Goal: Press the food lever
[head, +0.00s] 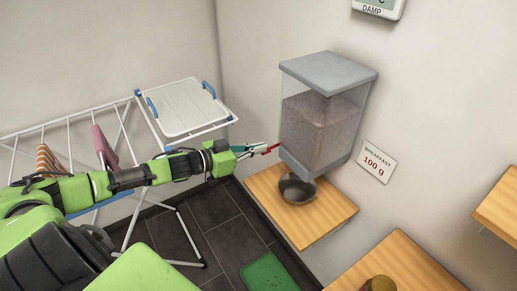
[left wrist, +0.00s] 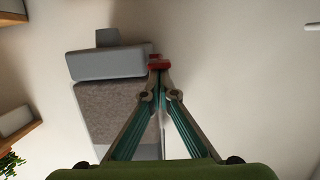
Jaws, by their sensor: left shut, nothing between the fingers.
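The food dispenser (head: 318,122) has a grey lid, a clear bin of brown food and a grey base, and stands by the wall. In the left wrist view the dispenser (left wrist: 108,65) appears upside down. A small red piece (head: 271,149), apparently the food lever, sticks out at the left of the base; it also shows in the left wrist view (left wrist: 160,62). My left gripper (head: 264,150) is shut and empty, its tips at the red piece. I cannot tell whether they touch. A dark bowl (head: 297,189) sits below the dispenser. My right gripper is not in view.
The bowl stands on a wooden shelf (head: 328,215). A drying rack (head: 185,108) stands behind my left arm. A label reading BREAKFAST 100 g (head: 377,162) is on the wall. A green mat (head: 265,276) lies on the dark floor. Another wooden surface (head: 400,265) is at lower right.

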